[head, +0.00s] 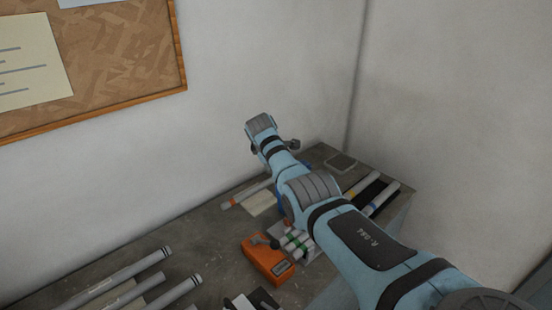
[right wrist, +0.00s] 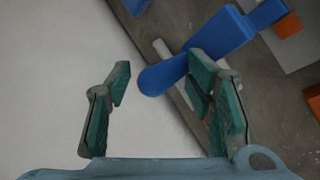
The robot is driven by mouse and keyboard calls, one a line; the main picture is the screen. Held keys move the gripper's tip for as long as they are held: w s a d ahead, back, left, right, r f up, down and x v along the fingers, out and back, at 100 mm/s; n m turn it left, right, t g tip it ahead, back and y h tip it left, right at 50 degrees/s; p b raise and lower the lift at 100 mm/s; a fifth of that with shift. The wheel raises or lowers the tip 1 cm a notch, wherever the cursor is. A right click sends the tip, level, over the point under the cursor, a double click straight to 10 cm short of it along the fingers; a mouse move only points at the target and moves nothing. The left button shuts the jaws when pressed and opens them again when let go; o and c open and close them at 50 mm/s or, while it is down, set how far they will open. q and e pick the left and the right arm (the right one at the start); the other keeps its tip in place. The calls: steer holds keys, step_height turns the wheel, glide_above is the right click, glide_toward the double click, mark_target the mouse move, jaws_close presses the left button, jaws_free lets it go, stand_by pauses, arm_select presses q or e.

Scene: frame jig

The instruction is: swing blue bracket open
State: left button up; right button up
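The blue bracket (right wrist: 222,36) shows in the right wrist view as a blue arm running from the upper right to a rounded end near the middle. My right gripper (right wrist: 160,76) is open, with its two green-padded fingers apart. The bracket's rounded end appears in the gap between the fingertips, and the right finger covers part of the bracket. I cannot tell whether they touch. In the head view only a sliver of the blue bracket (head: 280,197) shows beside my right arm, which hides most of it. My left gripper is in neither view.
An orange box (head: 267,262) and several banded tubes (head: 297,242) sit on the grey bench (head: 208,236). Long grey tubes (head: 120,279) lie at the left, and more rods (head: 382,199) at the right. White walls (head: 270,60) close off the back and right.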

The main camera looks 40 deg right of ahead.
steer(key=shift+d+r, duration=0.1)
steer(key=shift+r, duration=0.05)
steer(key=shift+s+r, duration=0.1)
steer(key=shift+r, duration=0.3)
steer(key=v, duration=1.1)
steer(key=shift+a, duration=0.45)
steer(key=shift+d+f, duration=0.1)
steer(key=shift+d, duration=0.05)
steer(key=shift+s, duration=0.1)
